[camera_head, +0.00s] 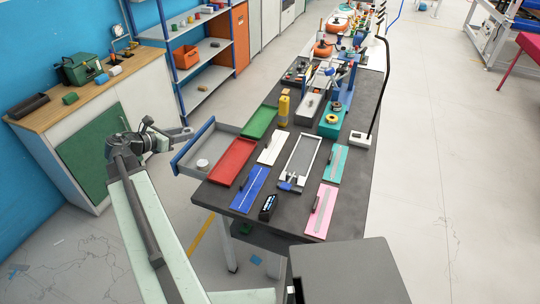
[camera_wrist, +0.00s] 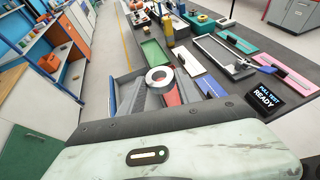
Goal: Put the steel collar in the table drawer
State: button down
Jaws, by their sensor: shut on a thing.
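In the head view my gripper (camera_head: 183,132) reaches right, near the drawer's outer left corner; the collar is hard to make out there. The table drawer (camera_head: 180,156) stands open at the table's left side, grey with blue edges. In the wrist view the drawer (camera_wrist: 113,95) is partly hidden behind the fingers and collar.
A red tray (camera_head: 232,162) and a green tray (camera_head: 259,122) lie beside the drawer on the dark table (camera_head: 283,213). Blue, white, teal and pink boards lie farther right. A wooden-topped cabinet (camera_head: 90,90) stands left. Grey floor is clear between cabinet and table.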

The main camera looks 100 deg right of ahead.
aim_at(224, 141)
jog(key=z, duration=0.95)
jog(key=i, duration=1)
